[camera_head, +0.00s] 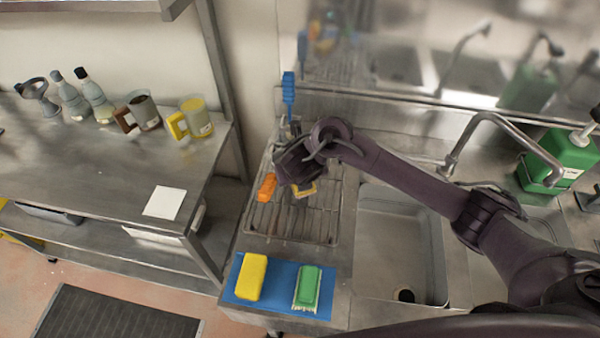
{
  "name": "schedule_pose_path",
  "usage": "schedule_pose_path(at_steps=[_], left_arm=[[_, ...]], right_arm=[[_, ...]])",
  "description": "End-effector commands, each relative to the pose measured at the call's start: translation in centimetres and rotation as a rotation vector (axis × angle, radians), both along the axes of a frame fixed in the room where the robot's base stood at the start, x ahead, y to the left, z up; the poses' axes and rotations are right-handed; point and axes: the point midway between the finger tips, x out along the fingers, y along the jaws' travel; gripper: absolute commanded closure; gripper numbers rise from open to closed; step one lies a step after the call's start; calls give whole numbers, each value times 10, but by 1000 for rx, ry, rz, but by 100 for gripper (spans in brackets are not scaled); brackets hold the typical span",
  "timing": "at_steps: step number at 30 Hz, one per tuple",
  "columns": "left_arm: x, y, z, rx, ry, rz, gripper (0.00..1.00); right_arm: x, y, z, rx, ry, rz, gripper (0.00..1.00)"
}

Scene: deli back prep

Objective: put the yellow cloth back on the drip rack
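The drip rack (300,222) is a wire rack beside the sink. My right arm reaches in from the right, and its gripper (297,185) is over the rack. A thick yellow block-like item (251,277), possibly the folded cloth, lies on a blue mat (279,271) in front of the rack. The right fingers are too hidden to judge. My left gripper is not in view.
An orange item (266,187) lies on the rack's left. A green brush (307,287) lies on the mat. A blue brush (288,95) stands behind the rack. The sink basin (395,245), faucet (490,125) and green jug (565,155) are right.

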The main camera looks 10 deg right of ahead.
Motion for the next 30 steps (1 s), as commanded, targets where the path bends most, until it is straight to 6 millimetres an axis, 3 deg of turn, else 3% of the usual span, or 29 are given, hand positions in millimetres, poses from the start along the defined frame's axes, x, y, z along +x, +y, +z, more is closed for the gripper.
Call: schedule_pose_path(at_steps=[10, 11, 16, 30], left_arm=[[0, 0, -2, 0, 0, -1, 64], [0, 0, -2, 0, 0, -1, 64], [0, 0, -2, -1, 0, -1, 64], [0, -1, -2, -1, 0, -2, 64]], right_arm=[[0, 0, -2, 0, 0, 0, 81], [0, 0, -2, 0, 0, 0, 44], [0, 0, -2, 0, 0, 0, 21], [0, 0, -2, 0, 0, 0, 21]])
